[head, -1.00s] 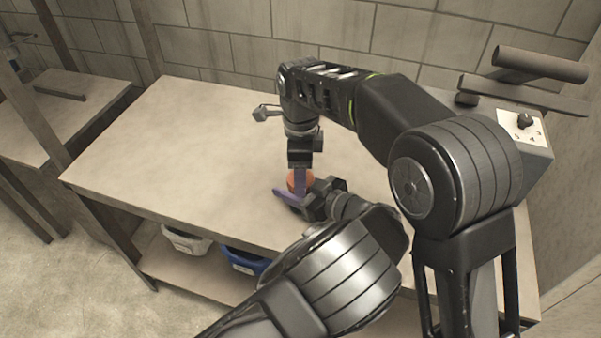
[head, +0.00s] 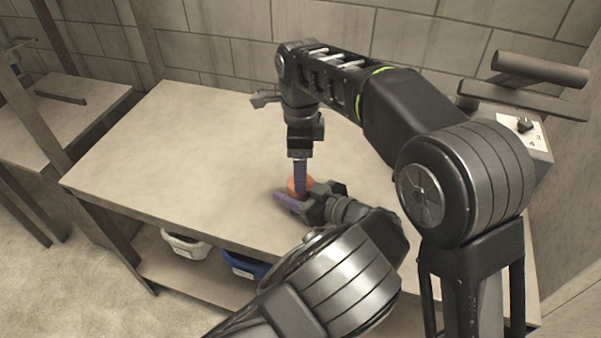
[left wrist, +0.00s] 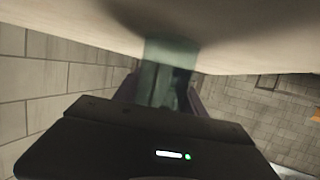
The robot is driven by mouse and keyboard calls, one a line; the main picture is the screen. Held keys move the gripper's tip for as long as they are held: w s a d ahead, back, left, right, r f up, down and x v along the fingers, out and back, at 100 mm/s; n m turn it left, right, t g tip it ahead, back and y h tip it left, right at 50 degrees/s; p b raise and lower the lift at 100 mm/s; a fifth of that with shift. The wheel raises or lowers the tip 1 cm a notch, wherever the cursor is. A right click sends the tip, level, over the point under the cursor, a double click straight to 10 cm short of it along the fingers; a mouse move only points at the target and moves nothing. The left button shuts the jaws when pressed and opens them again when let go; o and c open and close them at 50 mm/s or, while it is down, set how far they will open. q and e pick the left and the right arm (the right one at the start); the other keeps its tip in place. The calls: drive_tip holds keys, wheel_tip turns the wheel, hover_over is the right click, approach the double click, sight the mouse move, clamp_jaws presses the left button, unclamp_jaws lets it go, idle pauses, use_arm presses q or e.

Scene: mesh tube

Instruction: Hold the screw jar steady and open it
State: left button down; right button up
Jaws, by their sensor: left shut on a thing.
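The jar's orange lid (head: 308,184) shows near the front edge of the table, partly covered by purple gripper fingers. In the left wrist view a translucent greenish jar body (left wrist: 167,72) stands between my left gripper's fingers. My left gripper (head: 290,203) reaches in low from the front and is shut on the jar from the side. My right gripper (head: 301,180) points straight down from above, its finger in front of the orange lid. Whether it grips the lid is hidden.
The table (head: 180,150) is bare to the left. A white bin (head: 186,246) and a blue bin (head: 245,265) sit on the shelf below. A control box (head: 530,136) stands at the right end, and a block wall is behind.

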sight(301, 198)
drive_tip(key=shift+r, duration=0.15)
drive_tip(key=shift+c, duration=0.4)
drive_tip(key=shift+r+m, duration=1.7)
drive_tip(key=shift+r, duration=0.05)
drive_tip(key=shift+f, duration=0.1)
drive_tip(key=shift+f, duration=3.95)
